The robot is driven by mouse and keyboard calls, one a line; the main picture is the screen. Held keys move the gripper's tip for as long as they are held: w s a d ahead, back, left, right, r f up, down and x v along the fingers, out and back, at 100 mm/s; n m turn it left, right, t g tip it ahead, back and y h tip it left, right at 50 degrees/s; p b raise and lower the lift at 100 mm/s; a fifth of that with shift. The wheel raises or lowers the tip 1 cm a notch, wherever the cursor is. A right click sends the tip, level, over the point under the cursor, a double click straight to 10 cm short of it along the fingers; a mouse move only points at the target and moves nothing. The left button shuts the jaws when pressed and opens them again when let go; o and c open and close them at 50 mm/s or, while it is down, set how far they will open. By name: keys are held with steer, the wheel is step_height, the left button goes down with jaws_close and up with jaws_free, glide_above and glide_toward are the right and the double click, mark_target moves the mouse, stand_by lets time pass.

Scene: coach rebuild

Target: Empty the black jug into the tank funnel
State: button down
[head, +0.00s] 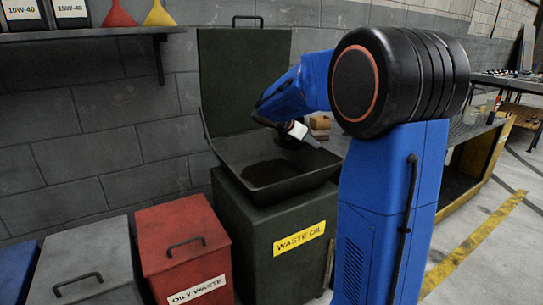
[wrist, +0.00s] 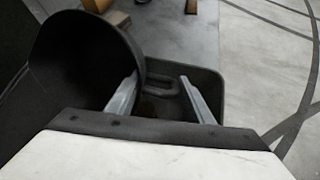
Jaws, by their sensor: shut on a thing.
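The black jug (wrist: 80,62) fills the left of the wrist view as a dark rounded body, tilted, against my left finger. My gripper (wrist: 160,95) is shut on it, with a dark handle-like loop showing between the fingers. In the head view my gripper (head: 298,136) hangs over the black tank funnel (head: 292,188), a wide pan on top of the green waste oil tank (head: 262,228). The jug is only a dark shape there, hard to tell from the gripper. I cannot see any liquid flowing. The funnel's rim also shows in the wrist view (wrist: 213,82).
The tank's raised lid (head: 245,80) stands behind the funnel. A red oily waste bin (head: 183,245) and a grey bin (head: 88,262) stand to the left. A shelf (head: 90,34) with bottles and small funnels is above. A workbench (head: 465,135) is at right.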

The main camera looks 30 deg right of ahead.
steer(key=d+m+y+b, duration=0.1)
steer(key=d+y+b, duration=0.1)
steer(key=d+y, duration=0.5)
steer(key=shift+d+g+y, duration=0.3)
steer(key=shift+g+y, duration=0.1)
steer(key=shift+y, duration=1)
steer(key=shift+w+r, duration=0.1)
stand_by(0.5)
